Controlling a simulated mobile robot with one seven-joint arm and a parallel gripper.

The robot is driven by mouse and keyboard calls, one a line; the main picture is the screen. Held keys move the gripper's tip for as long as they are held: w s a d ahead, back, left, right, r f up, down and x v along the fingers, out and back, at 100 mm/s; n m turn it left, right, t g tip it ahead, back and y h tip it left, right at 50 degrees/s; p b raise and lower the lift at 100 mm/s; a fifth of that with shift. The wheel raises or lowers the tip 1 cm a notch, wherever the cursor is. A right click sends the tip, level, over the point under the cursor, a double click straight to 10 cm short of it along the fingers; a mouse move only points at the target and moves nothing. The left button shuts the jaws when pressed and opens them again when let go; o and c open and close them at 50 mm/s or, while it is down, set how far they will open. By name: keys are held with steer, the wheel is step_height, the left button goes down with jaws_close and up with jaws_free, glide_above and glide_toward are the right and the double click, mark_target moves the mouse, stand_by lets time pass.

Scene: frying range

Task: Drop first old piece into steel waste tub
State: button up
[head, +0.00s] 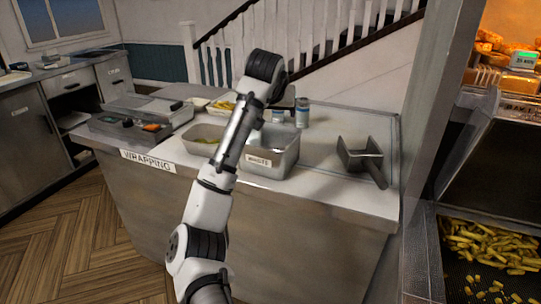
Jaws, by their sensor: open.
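The steel waste tub (288,157), labelled "WASTE", stands on the white-topped wrapping counter, right of my raised arm. Its upper part is open and I make out no piece inside. A shallower steel pan (193,137) stands left of it, partly behind my arm, with a small yellowish piece (207,141) in it. I cannot tell whether this is the first old piece. My arm rises in front of the counter and bends over at the top. My gripper is hidden behind my own arm, so what it holds does not show.
A steel scoop-like holder (362,158) stands on the right of the counter, with clear top around it. A can (302,112) stands behind the tub. Dark trays (128,128) sit at the left. A fryer bin of chips (490,250) is at far right.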

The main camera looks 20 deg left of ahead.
steer(key=b+v, duration=0.2)
steer(key=v, duration=1)
steer(key=shift+s+r, duration=0.25)
steer(key=shift+d, duration=0.1)
